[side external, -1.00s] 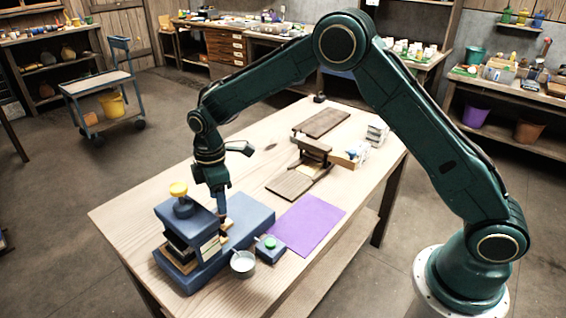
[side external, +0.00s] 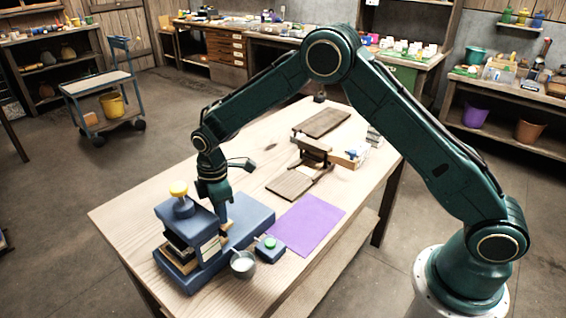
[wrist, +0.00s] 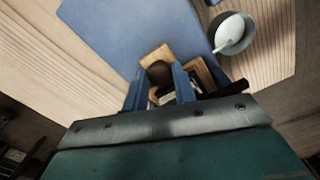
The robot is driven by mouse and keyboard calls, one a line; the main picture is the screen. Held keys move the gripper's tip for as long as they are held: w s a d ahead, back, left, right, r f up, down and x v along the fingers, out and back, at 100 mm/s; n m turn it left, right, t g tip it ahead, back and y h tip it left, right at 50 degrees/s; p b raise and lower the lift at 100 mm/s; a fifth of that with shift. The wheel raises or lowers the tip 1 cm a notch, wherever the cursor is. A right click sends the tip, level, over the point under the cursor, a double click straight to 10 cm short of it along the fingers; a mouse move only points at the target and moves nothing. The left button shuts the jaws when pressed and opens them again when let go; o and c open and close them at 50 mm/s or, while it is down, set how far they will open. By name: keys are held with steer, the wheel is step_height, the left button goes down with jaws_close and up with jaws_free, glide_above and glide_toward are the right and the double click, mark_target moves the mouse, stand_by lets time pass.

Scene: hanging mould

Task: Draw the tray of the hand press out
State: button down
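The hand press (side external: 190,235) is blue with a yellow knob on top and stands on a blue base at the near left of the table. Light wooden parts, apparently of its tray (side external: 225,226), show low beside my gripper, mostly hidden. My gripper (side external: 222,210) points down just right of the press frame. In the wrist view, my gripper (wrist: 160,88) has its two blue fingers apart. A round brown knob (wrist: 159,72) shows between the fingertips, with light wood (wrist: 156,56) behind it. I cannot tell whether the fingers touch the knob.
A grey cup (side external: 243,264) and a small blue box with a green top (side external: 270,248) stand close in front of the press. A purple sheet (side external: 307,225) lies to the right. A wooden frame device (side external: 302,172) stands farther back. The table's left part is clear.

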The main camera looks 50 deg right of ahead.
steer(key=d, duration=1.3)
steer(key=c, duration=1.1)
jaws_free()
steer(key=shift+r, duration=6.95)
